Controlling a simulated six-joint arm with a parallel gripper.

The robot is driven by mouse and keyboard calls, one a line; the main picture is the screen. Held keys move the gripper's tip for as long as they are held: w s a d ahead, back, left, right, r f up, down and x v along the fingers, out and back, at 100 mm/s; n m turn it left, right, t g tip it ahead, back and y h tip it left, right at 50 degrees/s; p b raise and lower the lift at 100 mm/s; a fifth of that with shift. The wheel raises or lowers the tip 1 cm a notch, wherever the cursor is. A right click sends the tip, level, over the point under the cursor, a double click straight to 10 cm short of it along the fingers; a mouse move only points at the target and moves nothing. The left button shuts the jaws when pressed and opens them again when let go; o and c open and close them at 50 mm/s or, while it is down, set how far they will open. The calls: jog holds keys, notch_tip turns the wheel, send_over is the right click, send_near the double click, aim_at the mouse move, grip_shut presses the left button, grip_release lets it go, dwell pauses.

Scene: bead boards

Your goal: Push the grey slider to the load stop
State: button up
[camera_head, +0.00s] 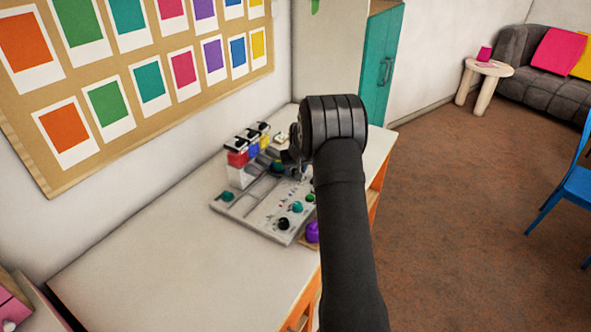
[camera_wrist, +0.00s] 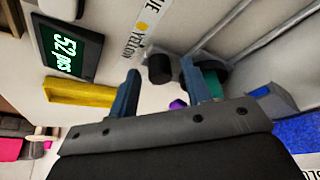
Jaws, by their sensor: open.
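My gripper (camera_wrist: 160,69) is open in the wrist view, with its two blue-grey fingers apart. A black knob (camera_wrist: 160,66) shows between and beyond the fingertips; I cannot tell whether they touch it. A teal knob (camera_wrist: 214,70) is partly hidden behind the right finger. In the camera_head view the board (camera_head: 262,216) lies on the table, and my gripper is at its far part, mostly hidden by my own wrist. Grooved tracks (camera_wrist: 225,30) run across the board in the wrist view. I cannot clearly make out the grey slider or the load stop.
Hoppers with red, blue and yellow beads (camera_head: 238,159) stand along the board's back. A display (camera_wrist: 65,45) reads 52 pcs beside a yellow tray (camera_wrist: 80,92). Black (camera_head: 283,223) and teal (camera_head: 227,196) knobs stick up from the board. The table (camera_head: 160,265) is clear at the near left.

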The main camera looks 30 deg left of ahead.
grip_shut()
jog(key=s, duration=2.1)
jog(key=shift+s, duration=0.15)
grip_release()
jog(key=v, duration=1.7)
jog(key=shift+r, duration=0.25)
jog(key=shift+f, duration=0.1)
